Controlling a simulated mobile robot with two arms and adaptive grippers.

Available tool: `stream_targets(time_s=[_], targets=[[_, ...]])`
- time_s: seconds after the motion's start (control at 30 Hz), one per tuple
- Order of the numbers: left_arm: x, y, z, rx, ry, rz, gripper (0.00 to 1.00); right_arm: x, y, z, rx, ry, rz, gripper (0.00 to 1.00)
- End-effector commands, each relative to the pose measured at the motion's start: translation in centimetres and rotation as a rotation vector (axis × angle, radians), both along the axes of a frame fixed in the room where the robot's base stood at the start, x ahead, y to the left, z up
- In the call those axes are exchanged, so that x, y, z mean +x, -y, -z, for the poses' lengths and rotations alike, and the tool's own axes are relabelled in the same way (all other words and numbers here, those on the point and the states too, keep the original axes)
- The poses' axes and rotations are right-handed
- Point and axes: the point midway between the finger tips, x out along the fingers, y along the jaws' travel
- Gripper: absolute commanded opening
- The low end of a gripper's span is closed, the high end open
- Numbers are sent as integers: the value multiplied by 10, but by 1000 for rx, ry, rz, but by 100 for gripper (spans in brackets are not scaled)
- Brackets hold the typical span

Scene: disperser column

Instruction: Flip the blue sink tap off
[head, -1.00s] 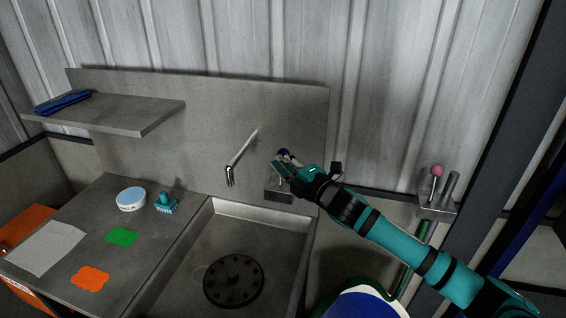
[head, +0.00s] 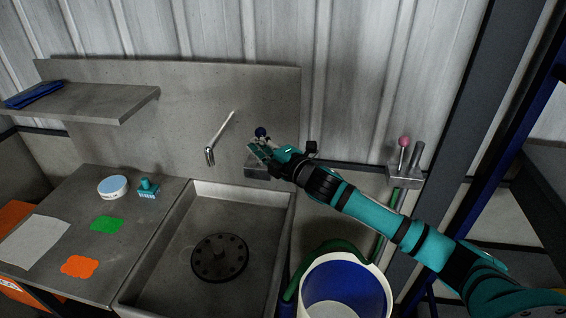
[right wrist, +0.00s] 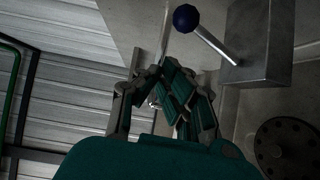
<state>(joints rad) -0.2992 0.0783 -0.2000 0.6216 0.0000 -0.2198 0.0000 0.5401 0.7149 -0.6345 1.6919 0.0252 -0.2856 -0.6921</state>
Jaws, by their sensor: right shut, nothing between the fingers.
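The blue sink tap is a lever with a dark blue ball knob (head: 261,132) on a grey metal block (head: 256,168) at the sink's back panel. In the right wrist view the blue knob (right wrist: 186,18) sits on a tilted metal rod rising from its block (right wrist: 262,45). My right gripper (head: 260,149) is shut and empty, just in front of the lever in the head view. In the right wrist view its teal fingers (right wrist: 182,100) are together, below the knob and apart from it. The spout (head: 211,154) sticks out to the left. My left gripper is not in view.
The sink basin (head: 181,235) with a round black drain (head: 219,258) lies below. A second lever with a pink knob (head: 404,141) stands at the right. A blue-lined bucket (head: 385,290) is below my arm. The counter at left holds a teal brush (head: 148,189) and a round tub (head: 113,187).

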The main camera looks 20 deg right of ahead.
Motion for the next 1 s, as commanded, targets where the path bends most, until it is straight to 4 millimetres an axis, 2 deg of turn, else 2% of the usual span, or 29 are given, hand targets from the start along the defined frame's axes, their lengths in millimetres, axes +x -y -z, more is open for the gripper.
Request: stream_targets(time_s=[0.1, 0.23, 0.33, 0.5, 0.57, 0.67, 0.83, 0.93, 1.0], targets=[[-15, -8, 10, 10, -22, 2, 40, -16, 6, 3, -3, 0, -1, 0], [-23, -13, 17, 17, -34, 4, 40, -34, 13, 2, -3, -1, 0, 0], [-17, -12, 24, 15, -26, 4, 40, -50, 18, 1, -5, -1, -1, 0], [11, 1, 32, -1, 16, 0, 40, -76, 27, -2, -3, -1, -1, 0], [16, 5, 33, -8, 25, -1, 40, -83, 30, -3, -3, -2, 0, 0], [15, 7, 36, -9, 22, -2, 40, -90, 32, -5, -2, -2, -1, 0], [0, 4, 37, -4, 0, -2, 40, -93, 33, -7, 2, -3, 0, 0], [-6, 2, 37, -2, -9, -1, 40, -98, 27, 8, 46, -47, 18, 0], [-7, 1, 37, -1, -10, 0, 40, -108, 20, 32, 127, -128, 58, 0]])
